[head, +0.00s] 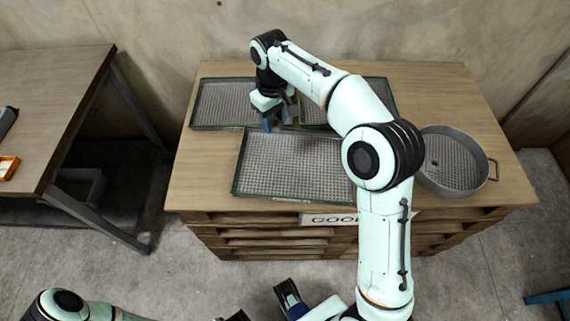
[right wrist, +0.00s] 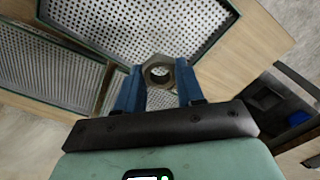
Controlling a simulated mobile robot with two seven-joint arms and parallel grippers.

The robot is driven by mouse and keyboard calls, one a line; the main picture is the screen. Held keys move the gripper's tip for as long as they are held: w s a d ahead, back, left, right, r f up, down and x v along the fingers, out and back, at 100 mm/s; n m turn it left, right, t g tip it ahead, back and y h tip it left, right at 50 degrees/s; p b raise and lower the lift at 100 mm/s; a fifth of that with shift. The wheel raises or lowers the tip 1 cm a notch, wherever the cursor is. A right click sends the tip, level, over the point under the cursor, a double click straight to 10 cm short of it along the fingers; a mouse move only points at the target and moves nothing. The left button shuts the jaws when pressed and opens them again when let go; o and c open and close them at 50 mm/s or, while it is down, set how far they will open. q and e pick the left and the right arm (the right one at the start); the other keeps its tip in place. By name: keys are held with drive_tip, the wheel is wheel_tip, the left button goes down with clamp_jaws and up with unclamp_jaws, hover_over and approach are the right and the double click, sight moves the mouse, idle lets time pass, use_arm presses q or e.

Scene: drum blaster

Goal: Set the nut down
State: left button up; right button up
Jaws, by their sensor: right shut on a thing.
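A metal nut (right wrist: 158,72) with a round hole is held between the blue fingertips of my right gripper (right wrist: 160,88) in the right wrist view. In the head view my right gripper (head: 281,118) is over the back middle of the wooden table, near where the mesh trays meet. The nut is hard to make out there. Whether the nut touches a tray cannot be told. A part of my left gripper (head: 288,297) seems to show at the bottom edge of the head view, mostly cut off.
Mesh trays lie on the table: one in front (head: 290,168), one at back left (head: 222,104), one at back right (head: 376,92). A round sieve pan (head: 452,160) sits at right. A sign (head: 328,219) reading "GOO…" is partly hidden. Another table (head: 50,90) stands at left.

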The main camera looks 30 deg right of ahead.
sight(276, 164)
wheel_tip(276, 164, down, 18)
drive_tip(key=b, duration=0.2)
drive_tip(key=shift+b, duration=0.3)
drive_tip(key=shift+f, duration=0.1)
drive_tip(key=shift+f, duration=0.1)
drive_tip(key=o, duration=1.1)
wheel_tip(276, 164, up, 12)
drive_tip(key=shift+r+p, duration=0.25)
drive_tip(key=shift+p, duration=0.65)
